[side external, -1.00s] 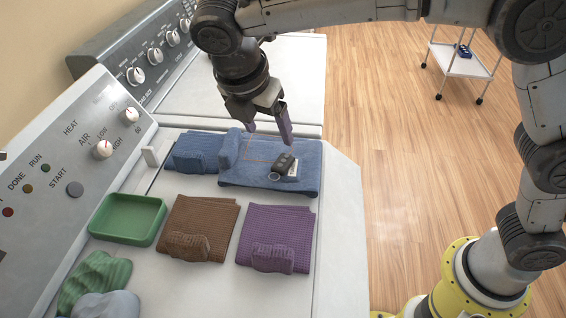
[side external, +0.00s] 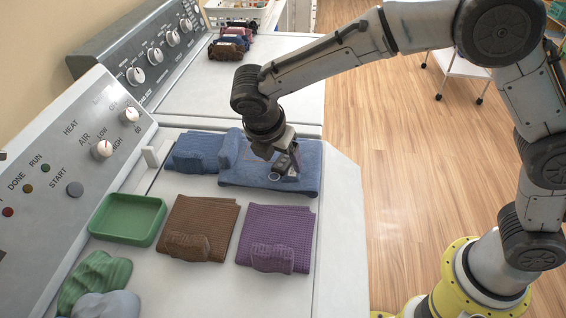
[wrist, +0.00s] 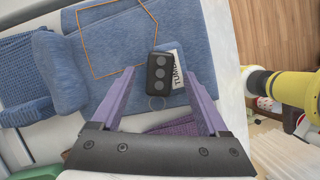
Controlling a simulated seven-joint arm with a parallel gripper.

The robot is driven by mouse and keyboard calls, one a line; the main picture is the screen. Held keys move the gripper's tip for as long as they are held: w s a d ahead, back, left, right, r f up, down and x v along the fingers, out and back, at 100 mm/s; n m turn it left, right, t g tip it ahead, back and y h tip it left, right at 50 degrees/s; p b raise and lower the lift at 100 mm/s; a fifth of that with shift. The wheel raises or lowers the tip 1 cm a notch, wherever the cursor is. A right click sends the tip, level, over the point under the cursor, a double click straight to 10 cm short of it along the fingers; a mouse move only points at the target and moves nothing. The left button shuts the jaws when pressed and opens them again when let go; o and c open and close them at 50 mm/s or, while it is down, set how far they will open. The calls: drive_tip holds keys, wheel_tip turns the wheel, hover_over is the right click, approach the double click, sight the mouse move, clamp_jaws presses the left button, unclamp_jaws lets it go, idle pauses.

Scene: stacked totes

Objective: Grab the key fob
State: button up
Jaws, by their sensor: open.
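In the side view my gripper (side external: 283,168) is low over the blue cloth and hides most of the fob. I cannot tell whether the fingertips touch the cloth.
An orange outline (wrist: 112,40) marks the denim beside the fob. A folded brown cloth (side external: 200,220), a folded purple cloth (side external: 275,235) and a green tray (side external: 128,220) sit nearby on the white machine top. Its right edge drops to the wooden floor.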

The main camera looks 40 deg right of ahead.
clamp_jaws()
idle(0.4)
drive_tip(key=shift+r, duration=0.1)
